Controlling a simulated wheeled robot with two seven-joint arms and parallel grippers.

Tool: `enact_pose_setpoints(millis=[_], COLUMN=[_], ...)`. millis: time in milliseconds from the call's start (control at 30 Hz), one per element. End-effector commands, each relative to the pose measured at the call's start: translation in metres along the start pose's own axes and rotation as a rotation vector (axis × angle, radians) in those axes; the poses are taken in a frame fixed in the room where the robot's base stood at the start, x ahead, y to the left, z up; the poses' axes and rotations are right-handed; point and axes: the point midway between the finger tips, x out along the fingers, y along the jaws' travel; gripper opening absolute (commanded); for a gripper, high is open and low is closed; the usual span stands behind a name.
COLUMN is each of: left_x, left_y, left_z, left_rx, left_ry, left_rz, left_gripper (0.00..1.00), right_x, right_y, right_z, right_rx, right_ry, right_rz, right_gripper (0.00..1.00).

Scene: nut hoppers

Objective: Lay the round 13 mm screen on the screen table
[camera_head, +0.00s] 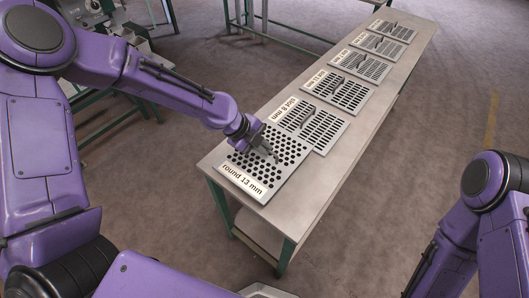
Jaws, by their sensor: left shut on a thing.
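The round 13 mm screen (281,181) is a grey square plate with rows of round holes and a white label reading "round 13 mm". It is at the near end of a long grey table (335,172) with green legs. My left gripper (269,153) comes down over the middle of the plate and is shut on it, likely by its handle, which the fingers mostly hide. I cannot tell whether the plate rests on the tabletop or is slightly above it. My right gripper is out of view; only part of that arm shows at the lower right.
A slotted screen labelled 8 mm (325,130) lies just behind, its near corner close to or under the round screen. Several more slotted screens, including one at the middle (340,91), line the table toward the far end. Green-framed benches and machinery stand at the upper left.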

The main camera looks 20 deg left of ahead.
Motion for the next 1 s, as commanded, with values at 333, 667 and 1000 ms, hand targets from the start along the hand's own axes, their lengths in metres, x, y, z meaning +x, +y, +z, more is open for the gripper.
enact_pose_setpoints(millis=[333, 667, 1000], left_x=[0.032, 0.033, 0.021], left_y=[0.018, 0.019, 0.017], left_z=[0.005, 0.005, 0.005], left_rx=[0.001, 0.000, 0.001], left_ry=[0.001, 0.001, 0.000], left_rz=[0.000, 0.002, -0.002], left_gripper=[0.00, 0.35, 0.35], right_x=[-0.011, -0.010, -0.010], right_y=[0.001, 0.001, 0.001], right_z=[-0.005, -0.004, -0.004], right_rx=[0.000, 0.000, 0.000], right_ry=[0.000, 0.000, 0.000], right_rz=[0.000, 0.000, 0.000], right_gripper=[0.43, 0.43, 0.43])
